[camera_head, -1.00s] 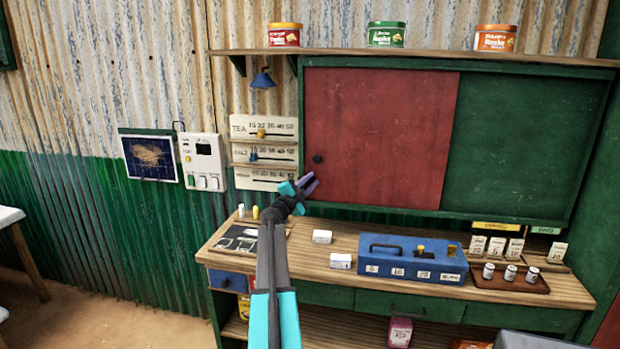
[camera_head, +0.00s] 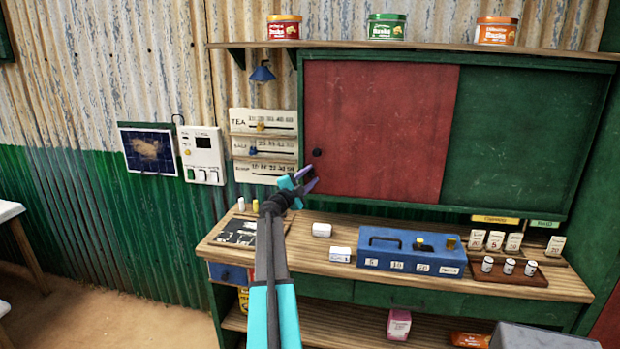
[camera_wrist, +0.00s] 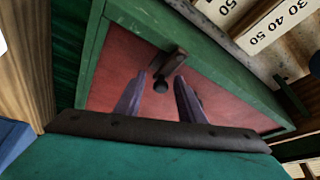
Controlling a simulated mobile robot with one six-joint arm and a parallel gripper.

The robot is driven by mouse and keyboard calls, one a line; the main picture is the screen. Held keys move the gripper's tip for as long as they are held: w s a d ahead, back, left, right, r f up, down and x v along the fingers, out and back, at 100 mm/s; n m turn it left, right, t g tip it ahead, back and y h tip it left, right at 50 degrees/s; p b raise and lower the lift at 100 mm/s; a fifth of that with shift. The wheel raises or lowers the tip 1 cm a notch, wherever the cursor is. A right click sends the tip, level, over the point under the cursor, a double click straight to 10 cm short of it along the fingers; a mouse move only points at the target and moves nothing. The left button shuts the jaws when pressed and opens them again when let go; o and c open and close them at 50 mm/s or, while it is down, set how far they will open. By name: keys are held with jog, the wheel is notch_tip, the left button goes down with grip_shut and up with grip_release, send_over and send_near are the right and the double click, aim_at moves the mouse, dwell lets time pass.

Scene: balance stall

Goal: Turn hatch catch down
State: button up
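The hatch has a red panel (camera_head: 375,130) and a green panel (camera_head: 515,140) in a green frame. A round dark knob (camera_head: 317,153) sits near the red panel's left edge. In the wrist view a dark bar-like piece, seemingly the catch (camera_wrist: 174,62), lies across the frame's edge onto the red panel, beside the round knob (camera_wrist: 160,86). My gripper (camera_head: 312,178) is just below the knob in the head view and hides part of the frame's left side. In the wrist view its two purple fingers (camera_wrist: 160,88) are apart, pointing towards the bar, with nothing clearly held. Contact cannot be told.
Price boards (camera_head: 263,145) hang just left of the hatch. Below is a wooden counter (camera_head: 310,262) with a blue box (camera_head: 411,252), small white boxes and a tray of small jars (camera_head: 497,279). A shelf with tins (camera_head: 387,27) runs above the hatch.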

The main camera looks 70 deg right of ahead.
jog(key=b+v, duration=0.2)
jog(key=v, duration=1.1)
jog(key=shift+a+b, duration=0.25)
jog(key=shift+b, duration=0.15)
jog(key=shift+f, duration=0.1)
